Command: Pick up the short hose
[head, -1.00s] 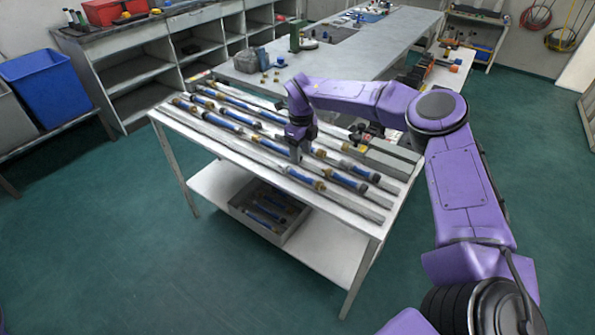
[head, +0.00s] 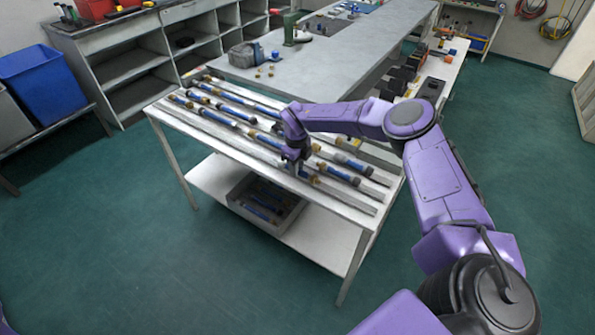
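Several blue hoses with brass and dark end fittings lie in rows along the grey rails of a white table (head: 172,122). One is in the back row (head: 233,97), another in the middle left (head: 216,115), and one at the front right (head: 337,173). I cannot tell for sure which is the short hose. My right gripper (head: 291,171) points down at the front row, over or at a hose whose brass end (head: 313,180) shows just right of it. The fingers are small and dark, and partly hidden. My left gripper is out of view.
A grey bin (head: 240,201) with more blue hoses stands on the lower shelf. A grey workbench (head: 285,62) stands behind the table, with a side bench of dark blocks (head: 402,78) at right. Green floor is open in front.

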